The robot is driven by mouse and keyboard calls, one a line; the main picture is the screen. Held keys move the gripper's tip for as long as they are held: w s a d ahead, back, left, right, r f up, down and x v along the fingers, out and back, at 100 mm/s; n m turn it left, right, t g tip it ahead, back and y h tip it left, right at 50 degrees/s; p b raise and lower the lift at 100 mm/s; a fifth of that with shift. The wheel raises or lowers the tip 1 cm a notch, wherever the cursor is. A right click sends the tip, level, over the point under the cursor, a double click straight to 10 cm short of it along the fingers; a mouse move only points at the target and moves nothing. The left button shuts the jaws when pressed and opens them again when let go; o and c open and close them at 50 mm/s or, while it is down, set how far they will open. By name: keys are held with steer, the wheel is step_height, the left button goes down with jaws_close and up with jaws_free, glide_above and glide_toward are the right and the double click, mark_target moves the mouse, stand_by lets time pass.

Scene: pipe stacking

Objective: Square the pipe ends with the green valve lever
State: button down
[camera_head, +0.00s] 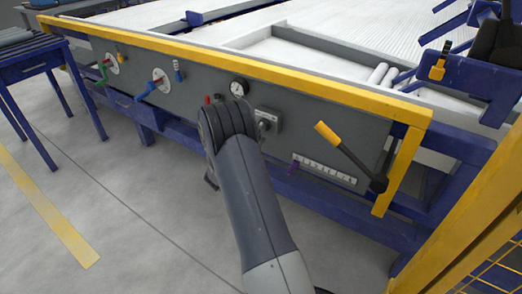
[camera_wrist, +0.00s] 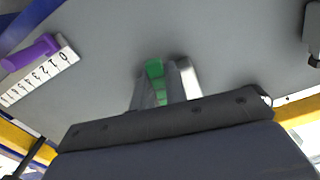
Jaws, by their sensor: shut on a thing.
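In the wrist view, my gripper (camera_wrist: 164,78) is shut on a green lever (camera_wrist: 155,70), with one pale finger on each side of it. The lever stands out from the grey panel, and its lower part is hidden between the fingers. In the head view, my gripper is hidden behind my arm, in front of the middle of the grey panel (camera_head: 330,120). No pipe ends can be made out clearly near my gripper.
A blue lever (camera_head: 150,88), a gauge (camera_head: 239,88) and a yellow-handled lever (camera_head: 340,143) line the panel. A purple slider (camera_wrist: 30,53) sits beside a numbered scale (camera_wrist: 40,77). Pale pipes (camera_head: 378,75) lie behind the yellow rail (camera_head: 290,75). The floor in front is clear.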

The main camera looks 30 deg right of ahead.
steer(key=shift+w+a+r+m+b, duration=0.2)
steer(key=shift+w+m+b, duration=0.2)
steer(key=shift+m+b, duration=0.45)
steer(key=shift+w+a+r+m+b, duration=0.15)
steer(key=shift+w+m+b, duration=0.3)
steer(key=shift+m, duration=0.75)
steer(key=shift+w+a+r+m+b, duration=0.25)
steer(key=shift+m+b, duration=0.45)
steer(key=shift+m, duration=0.35)
steer(key=shift+w+d, duration=0.1)
steer(key=c, duration=1.4)
jaws_free()
steer(key=shift+c, duration=0.2)
steer(key=p+v, duration=0.3)
steer(key=v, duration=0.7)
steer(key=shift+s+a, duration=0.2)
steer(key=shift+a, duration=0.15)
